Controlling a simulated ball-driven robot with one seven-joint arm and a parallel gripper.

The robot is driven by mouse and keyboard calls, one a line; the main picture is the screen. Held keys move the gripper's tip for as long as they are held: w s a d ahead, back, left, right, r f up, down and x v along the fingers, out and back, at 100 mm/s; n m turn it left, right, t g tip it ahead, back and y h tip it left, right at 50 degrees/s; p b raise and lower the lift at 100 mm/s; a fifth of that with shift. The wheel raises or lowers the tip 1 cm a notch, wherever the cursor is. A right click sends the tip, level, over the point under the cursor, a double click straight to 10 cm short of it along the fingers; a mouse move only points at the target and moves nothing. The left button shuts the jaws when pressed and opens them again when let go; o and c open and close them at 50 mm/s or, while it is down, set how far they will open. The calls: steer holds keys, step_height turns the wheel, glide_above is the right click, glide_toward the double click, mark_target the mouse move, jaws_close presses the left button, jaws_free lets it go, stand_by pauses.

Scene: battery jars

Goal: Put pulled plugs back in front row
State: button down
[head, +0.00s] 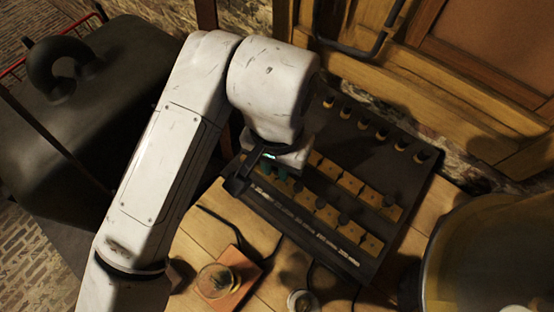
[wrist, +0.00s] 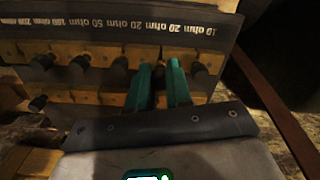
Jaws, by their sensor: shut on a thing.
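The plug box (head: 405,225) is a dark panel with two rows of brass blocks and a pale label strip along its near edge. Several dark plugs stand between the front-row blocks (head: 325,214). My gripper's teal fingers also show in the head view (head: 275,170), at the box's left end over the front row. They are shut on a plug, mostly hidden between them; I cannot tell if it is seated.
Several dark pegs (head: 382,134) stand along the box's far edge. A glass-topped round item (head: 215,280) on a reddish board, cables (head: 240,230) and a small jar (head: 302,302) lie in front. A large round vessel (head: 495,250) stands at the right.

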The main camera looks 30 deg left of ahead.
steer(key=shift+f, duration=0.9)
stand_by(1.0)
steer(key=c, duration=1)
jaws_free()
steer(key=shift+o, duration=0.2)
step_height(320, 180, up, 11)
steer(key=shift+f, duration=0.1)
